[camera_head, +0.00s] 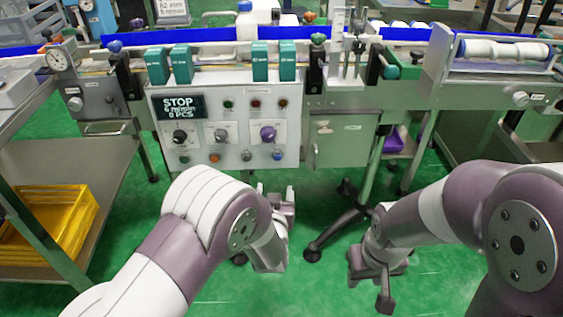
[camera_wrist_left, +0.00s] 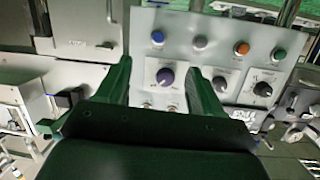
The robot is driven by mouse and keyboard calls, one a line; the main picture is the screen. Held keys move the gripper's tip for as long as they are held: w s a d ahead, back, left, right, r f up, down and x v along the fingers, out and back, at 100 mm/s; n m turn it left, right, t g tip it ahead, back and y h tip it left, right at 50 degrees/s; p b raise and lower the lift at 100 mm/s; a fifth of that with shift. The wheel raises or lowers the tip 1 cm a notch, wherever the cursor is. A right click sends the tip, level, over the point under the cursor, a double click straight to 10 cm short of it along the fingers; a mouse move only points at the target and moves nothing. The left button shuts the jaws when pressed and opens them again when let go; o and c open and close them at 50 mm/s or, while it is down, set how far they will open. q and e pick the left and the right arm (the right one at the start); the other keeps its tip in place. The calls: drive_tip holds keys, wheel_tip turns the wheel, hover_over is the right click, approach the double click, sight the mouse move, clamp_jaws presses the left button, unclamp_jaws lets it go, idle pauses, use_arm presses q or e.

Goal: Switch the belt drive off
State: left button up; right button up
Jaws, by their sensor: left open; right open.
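The control panel (camera_head: 225,130) hangs on the front of the conveyor. Its display (camera_head: 181,106) reads "STOP", with smaller lines below. Below it are a black knob (camera_head: 180,137), a grey knob (camera_head: 221,135) and a purple knob (camera_head: 267,133); their labels are too small to read. My left gripper (camera_head: 283,198) is open and empty, low in front of the panel's right part. In the left wrist view the panel appears upside down, and the purple knob (camera_wrist_left: 165,77) shows between the open fingers, apart from them. My right gripper (camera_head: 378,272) is open and empty, low at the right.
Several round buttons (camera_head: 247,155) line the panel's lower edge, with lamps (camera_head: 255,104) above. A grey box (camera_head: 342,140) adjoins the panel.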

sight(268, 137)
use_arm(q)
wheel_tip(268, 137, up, 5)
drive_tip(key=w+a+t+y, duration=0.1)
drive_tip(key=t, duration=0.2)
drive_tip(key=w+b, duration=0.3)
drive_tip(key=w, duration=0.9)
drive_tip(key=shift+r, duration=0.2)
drive_tip(key=shift+w+r, duration=0.15)
drive_tip(key=shift+w, duration=0.25)
drive_tip(key=shift+n, duration=0.3)
drive_tip(key=c, duration=1.1)
